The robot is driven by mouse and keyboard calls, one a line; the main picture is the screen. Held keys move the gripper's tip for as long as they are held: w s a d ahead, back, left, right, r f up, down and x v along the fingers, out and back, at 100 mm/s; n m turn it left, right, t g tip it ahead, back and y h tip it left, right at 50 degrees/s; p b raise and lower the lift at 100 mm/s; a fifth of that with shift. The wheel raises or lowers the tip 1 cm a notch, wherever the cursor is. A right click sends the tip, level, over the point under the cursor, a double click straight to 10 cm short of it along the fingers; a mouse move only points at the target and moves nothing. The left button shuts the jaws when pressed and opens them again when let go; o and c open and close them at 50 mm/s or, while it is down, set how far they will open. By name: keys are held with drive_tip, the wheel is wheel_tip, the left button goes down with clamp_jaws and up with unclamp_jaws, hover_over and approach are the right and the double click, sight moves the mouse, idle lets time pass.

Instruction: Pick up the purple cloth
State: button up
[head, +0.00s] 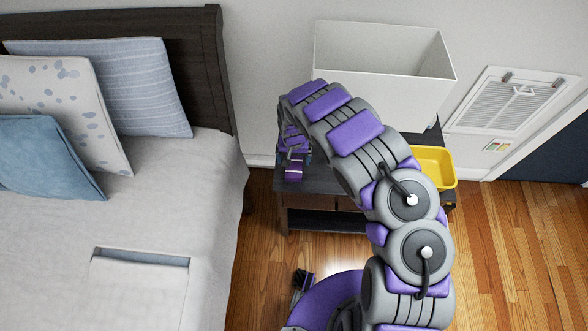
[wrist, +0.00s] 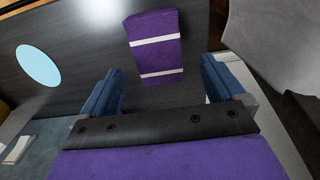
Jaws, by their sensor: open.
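The purple cloth (wrist: 157,50) is a folded rectangle with two white stripes, lying on the dark top of the nightstand (wrist: 80,55). In the head view a small purple patch of the cloth (head: 293,171) shows at the nightstand's left end, just below my gripper (head: 292,153). In the wrist view my gripper (wrist: 161,68) is open, with its two blue fingers apart on either side of the cloth's near end. Nothing is between the fingers in a grip. The exact height gap between the fingertips and the cloth cannot be told.
A pale blue oval (wrist: 40,67) lies on the nightstand left of the cloth. A yellow bin (head: 436,168) and a large white box (head: 380,75) are at the nightstand's right and back. The bed (head: 180,220) stands close on the left. Wood floor (head: 500,260) is open at right.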

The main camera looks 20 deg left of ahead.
sight(294, 166)
drive_tip(key=shift+s+a+f, duration=0.1)
drive_tip(key=shift+a+f, duration=0.05)
drive_tip(key=shift+f, duration=0.3)
drive_tip(key=f, duration=0.1)
drive_tip(key=f+b, duration=0.1)
drive_tip(key=f, duration=0.2)
drive_tip(key=shift+s+d+f+b, duration=0.2)
drive_tip(key=shift+d+b, duration=0.15)
drive_tip(key=shift+d, duration=0.05)
drive_tip(key=shift+a, duration=0.1)
drive_tip(key=shift+c, duration=0.2)
drive_tip(key=shift+a, duration=0.15)
drive_tip(key=shift+c, duration=1.4)
drive_tip(key=shift+r, duration=0.1)
drive_tip(key=c, duration=0.7)
